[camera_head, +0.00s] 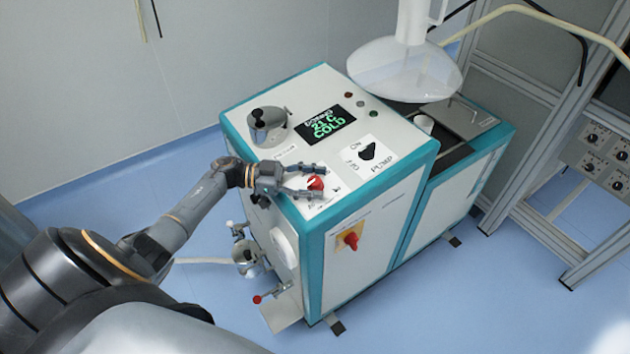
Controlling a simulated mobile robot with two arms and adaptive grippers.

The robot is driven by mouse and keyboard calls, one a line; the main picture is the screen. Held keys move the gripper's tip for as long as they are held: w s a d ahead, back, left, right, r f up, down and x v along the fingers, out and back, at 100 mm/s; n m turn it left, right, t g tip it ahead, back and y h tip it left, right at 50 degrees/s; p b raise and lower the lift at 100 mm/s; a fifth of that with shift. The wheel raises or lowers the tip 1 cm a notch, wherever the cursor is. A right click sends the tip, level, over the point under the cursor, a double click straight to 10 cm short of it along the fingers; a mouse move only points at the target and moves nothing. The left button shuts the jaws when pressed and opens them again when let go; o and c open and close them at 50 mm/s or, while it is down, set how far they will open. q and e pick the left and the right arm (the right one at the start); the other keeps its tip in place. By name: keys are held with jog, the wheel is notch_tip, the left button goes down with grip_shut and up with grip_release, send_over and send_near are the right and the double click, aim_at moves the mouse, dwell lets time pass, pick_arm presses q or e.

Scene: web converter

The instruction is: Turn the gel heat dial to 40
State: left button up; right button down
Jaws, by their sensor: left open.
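A white machine with teal edges (365,218) stands on the floor. A small red dial (316,183) sits on its sloped top panel; its label is partly covered and too small to read, so I cannot tell its setting. My left gripper (322,182) is open, with its fingers reaching in from the left on either side of the red dial. I cannot tell whether they touch it. The display (325,124) reads 21 C and COLD in green. My right gripper is not in view.
A black pump knob (367,152) sits right of the dial, and a metal cap (267,126) sits behind it. A red switch on a yellow plate (351,240) is on the front side. A white hood (405,70) hangs over the machine's right part.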

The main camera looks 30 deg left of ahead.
pick_arm(q)
jog(key=v, duration=1.1)
jog(key=shift+s+a, duration=0.25)
jog(key=shift+a, duration=0.1)
jog(key=shift+d+r, duration=0.1)
